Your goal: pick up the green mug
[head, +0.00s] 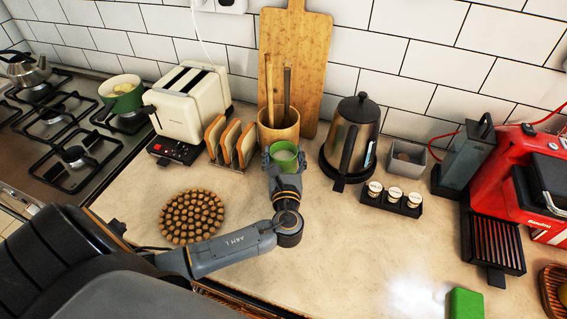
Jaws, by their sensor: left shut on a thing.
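The green mug (284,151) stands upright near the middle of the counter, in front of a wooden utensil holder. My right gripper does not show.
The utensil holder (279,128) is close behind the mug. A toast rack (231,143) is to the left, and a kettle (350,137) to the right.

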